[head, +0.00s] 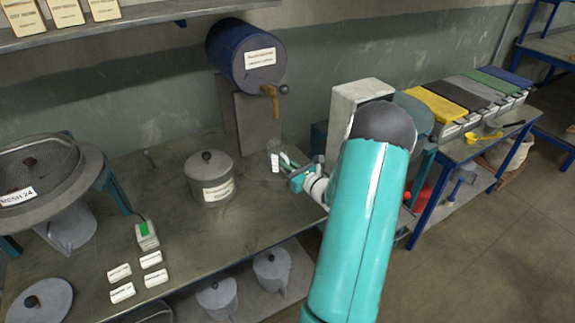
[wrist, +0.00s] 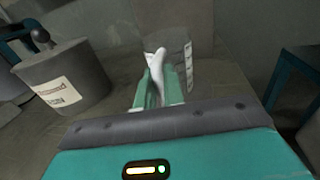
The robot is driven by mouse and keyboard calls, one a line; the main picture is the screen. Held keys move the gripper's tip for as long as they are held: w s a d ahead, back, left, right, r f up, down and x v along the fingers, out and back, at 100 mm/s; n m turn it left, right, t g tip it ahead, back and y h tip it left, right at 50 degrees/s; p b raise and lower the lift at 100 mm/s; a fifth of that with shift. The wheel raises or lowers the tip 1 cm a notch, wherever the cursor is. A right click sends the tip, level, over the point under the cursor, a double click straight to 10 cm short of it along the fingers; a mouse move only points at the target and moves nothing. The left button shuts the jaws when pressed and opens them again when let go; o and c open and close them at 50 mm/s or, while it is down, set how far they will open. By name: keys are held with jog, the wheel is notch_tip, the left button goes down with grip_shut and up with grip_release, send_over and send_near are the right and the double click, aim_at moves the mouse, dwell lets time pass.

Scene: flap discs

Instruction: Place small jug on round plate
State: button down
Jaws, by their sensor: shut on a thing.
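The small jug (head: 274,149) is a clear, see-through vessel with a white marked strip. It stands upright on the metal bench, or very close to it, below the barrel's tap. In the wrist view the jug (wrist: 186,46) is just beyond my fingertips. My gripper (head: 288,166) reaches it from the right, and in the wrist view my gripper (wrist: 160,88) is shut on its white handle. A round grey-green surface (head: 416,112) shows partly behind my arm at right. I cannot tell if it is the round plate.
A lidded grey pot (head: 208,178) stands left of the jug; it also shows in the wrist view (wrist: 62,78). A blue barrel (head: 244,55) with a brass tap (head: 272,98) hangs above. A pale box (head: 352,105) stands right. Bench (head: 165,200) is clear around the pot.

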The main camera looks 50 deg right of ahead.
jog(key=c, duration=1.5)
grip_release()
jog(key=shift+f, duration=0.1)
jog(key=shift+s, duration=0.25)
jog(key=s, duration=0.3)
jog(key=s+a, duration=0.1)
jog(key=s, duration=0.7)
jog(key=shift+s+a, duration=0.2)
jog(key=shift+s, duration=0.05)
